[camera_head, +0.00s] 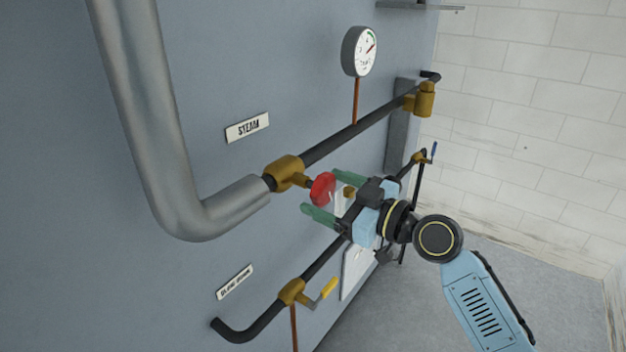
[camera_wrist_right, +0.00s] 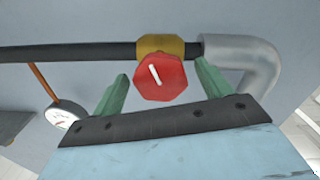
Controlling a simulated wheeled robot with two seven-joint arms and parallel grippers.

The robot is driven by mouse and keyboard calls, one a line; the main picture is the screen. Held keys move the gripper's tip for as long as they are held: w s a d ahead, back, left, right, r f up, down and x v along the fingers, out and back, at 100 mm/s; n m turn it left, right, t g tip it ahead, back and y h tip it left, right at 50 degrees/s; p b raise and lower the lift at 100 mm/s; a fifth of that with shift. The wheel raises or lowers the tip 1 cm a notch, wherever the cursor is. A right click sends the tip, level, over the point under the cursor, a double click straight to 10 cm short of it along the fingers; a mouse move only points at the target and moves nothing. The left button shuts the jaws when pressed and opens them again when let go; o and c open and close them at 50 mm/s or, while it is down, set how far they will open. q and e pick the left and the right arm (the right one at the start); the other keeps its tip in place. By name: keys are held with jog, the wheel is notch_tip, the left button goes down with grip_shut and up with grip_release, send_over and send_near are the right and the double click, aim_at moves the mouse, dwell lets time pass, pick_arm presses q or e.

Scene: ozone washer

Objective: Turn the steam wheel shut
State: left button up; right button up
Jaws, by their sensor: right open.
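The red steam wheel (camera_head: 322,189) sits on a brass valve (camera_head: 285,172) in the upper dark pipe, below and right of the STEAM label (camera_head: 247,128). My right gripper (camera_head: 319,195) is open, with its green fingers pointing at the wall on either side of the wheel. In the right wrist view the wheel (camera_wrist_right: 160,77) lies between the two fingertips (camera_wrist_right: 163,73), with gaps showing on both sides. A white mark on its face is tilted. My left gripper is not in view.
A lower pipe with a yellow-handled valve (camera_head: 325,291) runs below, near the BLOW DOWN label (camera_head: 235,282). A pressure gauge (camera_head: 360,51) stands above the upper pipe on a copper tube. A thick grey pipe (camera_head: 150,130) bends in at left.

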aim_at(313, 187)
jog(key=shift+x, duration=1.95)
jog(key=shift+c, duration=0.3)
jog(key=c, duration=0.9)
